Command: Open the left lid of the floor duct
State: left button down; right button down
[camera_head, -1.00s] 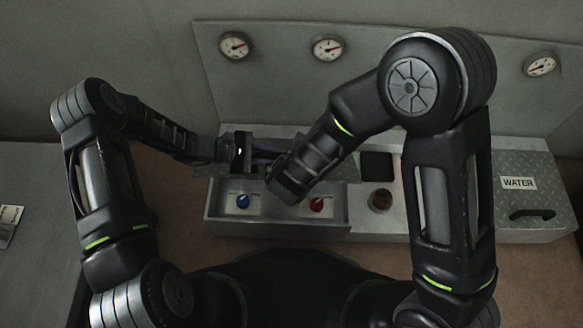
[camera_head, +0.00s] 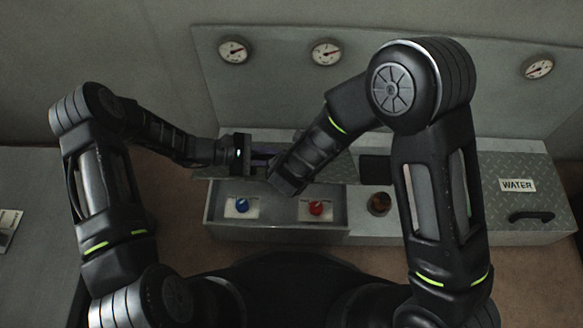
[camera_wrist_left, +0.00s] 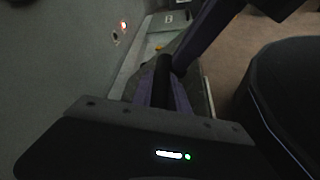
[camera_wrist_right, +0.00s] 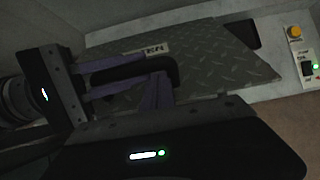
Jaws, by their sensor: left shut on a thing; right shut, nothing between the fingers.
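The floor duct (camera_head: 228,224) is a long grey metal box, with its left compartment showing blue and red knobs. The left lid (camera_head: 206,179) is a tread-plate panel standing off this compartment, behind the knobs. In the right wrist view the lid (camera_wrist_right: 225,62) carries a partly hidden label and a black handle (camera_wrist_right: 120,74). My left gripper (camera_head: 262,155) is shut on the handle, its purple fingers around it in the left wrist view (camera_wrist_left: 165,95). My right gripper (camera_wrist_right: 160,92) is shut and empty close to the handle's end; contact is unclear. My right forearm hides part of the lid.
A blue knob (camera_head: 241,205) and a red knob (camera_head: 316,208) sit in the compartment. The right lid (camera_head: 520,166), labelled WATER, lies closed. A back panel (camera_head: 280,85) with gauges rises behind. A grey surface (camera_head: 40,230) stands at the left.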

pick_arm(q)
jog(key=shift+s+f, duration=0.4)
pick_arm(e)
jog(key=shift+w+r, duration=0.35)
jog(key=shift+w, duration=0.25)
pick_arm(q)
jog(key=c, duration=1.3)
grip_release()
jog(key=shift+a, duration=0.1)
jog(key=v, duration=1.1)
jog(key=shift+a+r, duration=0.15)
jog(key=shift+a, duration=0.1)
pick_arm(e)
jog(key=shift+f, duration=0.1)
pick_arm(q)
jog(key=shift+a+r, duration=0.15)
jog(key=shift+a, duration=0.1)
pick_arm(e)
jog(key=shift+s, duration=0.1)
jog(key=shift+s+f, duration=0.1)
